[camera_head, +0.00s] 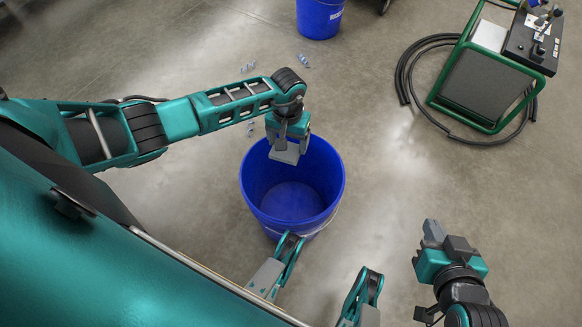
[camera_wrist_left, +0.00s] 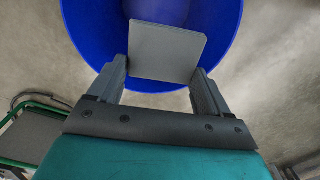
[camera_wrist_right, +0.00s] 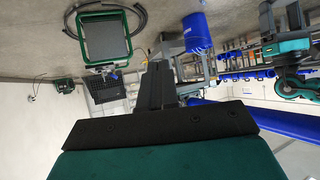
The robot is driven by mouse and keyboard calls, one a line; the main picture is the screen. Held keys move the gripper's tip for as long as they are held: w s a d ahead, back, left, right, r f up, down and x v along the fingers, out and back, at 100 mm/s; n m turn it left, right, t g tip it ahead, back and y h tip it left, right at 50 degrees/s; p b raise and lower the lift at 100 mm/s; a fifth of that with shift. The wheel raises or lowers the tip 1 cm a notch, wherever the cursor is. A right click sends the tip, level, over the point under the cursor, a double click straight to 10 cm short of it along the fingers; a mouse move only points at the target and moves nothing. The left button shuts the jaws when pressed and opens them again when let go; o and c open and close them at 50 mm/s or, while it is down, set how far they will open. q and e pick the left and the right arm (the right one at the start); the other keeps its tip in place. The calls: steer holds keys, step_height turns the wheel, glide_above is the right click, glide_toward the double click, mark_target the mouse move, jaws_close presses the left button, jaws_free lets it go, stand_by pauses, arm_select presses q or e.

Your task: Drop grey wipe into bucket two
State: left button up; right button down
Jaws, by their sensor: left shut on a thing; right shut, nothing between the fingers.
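The grey wipe (camera_head: 286,152) is a flat square held in my left gripper (camera_head: 287,138), over the far rim of an open blue bucket (camera_head: 292,228) in the head view. In the left wrist view the wipe (camera_wrist_left: 166,53) sits between the two fingertips of the left gripper (camera_wrist_left: 164,82), with the blue bucket (camera_wrist_left: 88,30) behind it. The inside of this bucket looks empty. My right gripper (camera_head: 436,233) is shut and empty, apart from the bucket to its right; it also shows in the right wrist view (camera_wrist_right: 157,68).
A second blue bucket (camera_head: 320,17) stands on the floor at the top. A green-framed machine (camera_head: 487,85) with a black hose (camera_head: 405,75) is at the upper right. Small bluish pieces (camera_head: 304,61) lie on the floor.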

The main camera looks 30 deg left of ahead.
arm_select(q)
step_height(320, 180, down, 4)
steer(key=shift+r+b, duration=0.2)
steer(key=shift+b, duration=0.85)
steer(key=shift+f, duration=0.4)
arm_select(e)
steer(key=shift+w+a+f+y, duration=0.3)
steer(key=shift+a+f, duration=0.2)
steer(key=shift+a, duration=0.2)
arm_select(q)
steer(key=o, duration=0.9)
steer(key=shift+o, duration=0.2)
steer(key=shift+r, duration=0.2)
step_height(320, 180, up, 13)
steer(key=p, duration=0.4)
steer(key=shift+f, duration=0.2)
arm_select(e)
steer(key=shift+s+d+r, duration=0.3)
steer(key=shift+d+r, duration=0.55)
steer(key=shift+r, duration=0.1)
arm_select(q)
steer(key=shift+d, duration=0.1)
